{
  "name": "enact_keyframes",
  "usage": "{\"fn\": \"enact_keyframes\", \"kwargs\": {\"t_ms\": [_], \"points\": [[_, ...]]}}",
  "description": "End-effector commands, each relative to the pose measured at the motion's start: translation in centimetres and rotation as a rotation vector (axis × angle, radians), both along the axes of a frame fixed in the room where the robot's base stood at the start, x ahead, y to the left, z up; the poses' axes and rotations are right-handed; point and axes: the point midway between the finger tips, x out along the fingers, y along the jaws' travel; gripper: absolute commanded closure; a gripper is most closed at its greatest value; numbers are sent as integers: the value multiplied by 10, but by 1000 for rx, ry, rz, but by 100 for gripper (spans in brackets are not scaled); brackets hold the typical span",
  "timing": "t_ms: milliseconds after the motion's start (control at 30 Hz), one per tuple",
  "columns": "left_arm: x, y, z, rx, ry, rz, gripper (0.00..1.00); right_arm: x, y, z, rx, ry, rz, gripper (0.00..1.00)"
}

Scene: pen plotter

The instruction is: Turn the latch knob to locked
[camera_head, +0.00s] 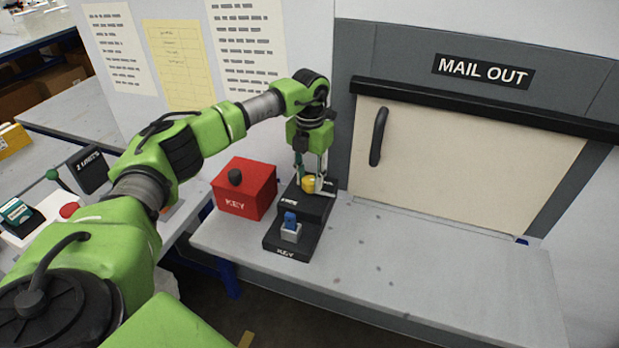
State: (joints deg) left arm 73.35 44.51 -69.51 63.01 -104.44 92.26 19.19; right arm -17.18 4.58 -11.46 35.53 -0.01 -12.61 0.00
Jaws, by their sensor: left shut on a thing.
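The latch knob (309,183) is yellow and sits on the upper step of a black block (279,240) on the grey shelf. My left gripper (315,184) points down over it with its fingers around the knob, shut on it. The fingers hide part of the knob and most of the label beside it, so I cannot read how far it is turned. My right gripper is not in view.
A blue key (290,221) stands in a light holder on the lower step marked KEY. A red KEY box (246,188) stands left of the block. The MAIL OUT hatch (455,160) with a dark handle (378,136) is behind right. The shelf's right part (450,275) is clear.

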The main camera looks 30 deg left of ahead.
Motion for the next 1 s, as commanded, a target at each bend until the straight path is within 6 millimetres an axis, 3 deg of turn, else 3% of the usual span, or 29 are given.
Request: {"fn": "enact_keyframes", "kwargs": {"t_ms": [233, 267, 300, 333, 733, 867, 1000], "points": [[1, 1, 2, -1, -5, 4, 93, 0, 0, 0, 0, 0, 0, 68], [1, 1, 2, -1, -5, 4, 66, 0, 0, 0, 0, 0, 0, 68], [1, 1, 2, -1, -5, 4, 56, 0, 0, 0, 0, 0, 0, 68], [1, 1, 2, -1, -5, 3, 55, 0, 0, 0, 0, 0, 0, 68], [1, 0, 6, -1, -3, 1, 55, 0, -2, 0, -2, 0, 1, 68], [1, 1, 25, -1, -5, 1, 55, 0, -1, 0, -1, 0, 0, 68], [2, 0, 55, -2, -8, 1, 55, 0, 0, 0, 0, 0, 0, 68]]}}
